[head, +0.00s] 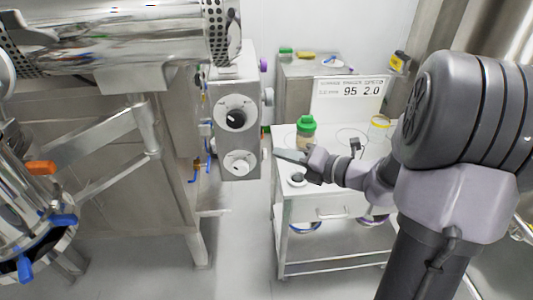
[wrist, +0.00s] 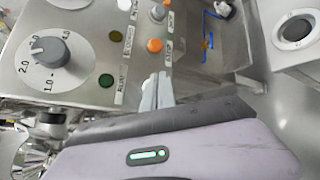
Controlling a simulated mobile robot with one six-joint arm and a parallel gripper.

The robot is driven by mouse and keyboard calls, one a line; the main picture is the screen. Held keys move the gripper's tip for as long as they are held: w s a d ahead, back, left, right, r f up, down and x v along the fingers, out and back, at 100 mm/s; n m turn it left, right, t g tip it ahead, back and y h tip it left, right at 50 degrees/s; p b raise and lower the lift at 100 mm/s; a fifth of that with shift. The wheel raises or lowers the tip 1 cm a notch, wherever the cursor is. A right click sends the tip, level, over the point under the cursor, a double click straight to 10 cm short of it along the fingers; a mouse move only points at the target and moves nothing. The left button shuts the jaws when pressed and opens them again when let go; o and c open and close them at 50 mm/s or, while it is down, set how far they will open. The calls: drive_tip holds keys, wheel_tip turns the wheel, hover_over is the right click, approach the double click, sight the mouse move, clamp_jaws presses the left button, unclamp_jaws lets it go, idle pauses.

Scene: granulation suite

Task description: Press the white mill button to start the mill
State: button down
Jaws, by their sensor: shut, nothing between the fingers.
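The grey control box (head: 237,140) stands left of centre in the head view. The labels are too small to read surely, so I cannot tell which is the mill button. My gripper (wrist: 157,90) is shut and empty, its tips below the orange button. In the head view my gripper (head: 277,153) points left at the box's right side.
A white cart (head: 330,208) stands under my gripper, with a green-capped jar (head: 306,128) and a sign (head: 350,92). A steel machine (head: 120,40) fills the left. Blue-handled fittings (head: 207,163) are left of the box. Floor is clear between machine and cart.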

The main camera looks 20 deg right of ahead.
drive_tip(key=shift+w+a, duration=0.15)
drive_tip(key=shift+a, duration=0.25)
